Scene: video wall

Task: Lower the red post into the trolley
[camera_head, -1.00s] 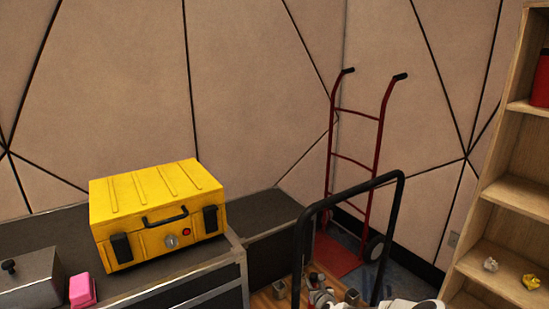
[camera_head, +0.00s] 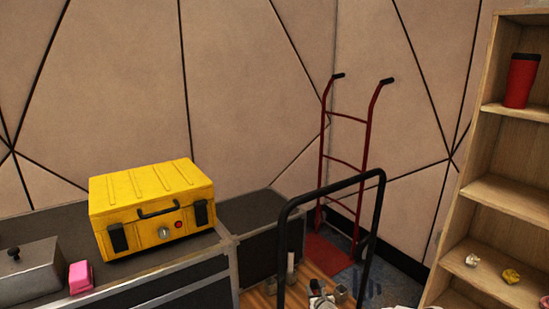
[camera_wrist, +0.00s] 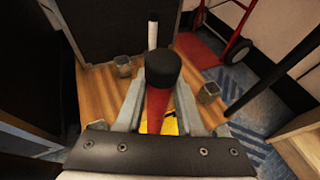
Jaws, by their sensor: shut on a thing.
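My gripper (camera_wrist: 160,105) is shut on the red post (camera_wrist: 156,112), which has a black cap and points up toward the wrist camera. The post's lower end is hidden, so I cannot tell whether it touches a socket. The trolley has a wooden deck (camera_wrist: 98,88) and a black hoop handle (camera_head: 330,188). Metal corner sockets show at left (camera_wrist: 123,66) and right (camera_wrist: 209,92) of my gripper. A pale post with a dark top (camera_wrist: 152,30) stands upright at the deck's far side. In the head view my gripper (camera_head: 321,298) is small and partly cut off.
A red hand truck (camera_head: 345,160) stands by the wall behind the trolley. A yellow case (camera_head: 150,210) sits on the dark counter (camera_head: 262,212) at left. A wooden shelf (camera_head: 510,205) with a red tumbler (camera_head: 520,80) stands at right.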

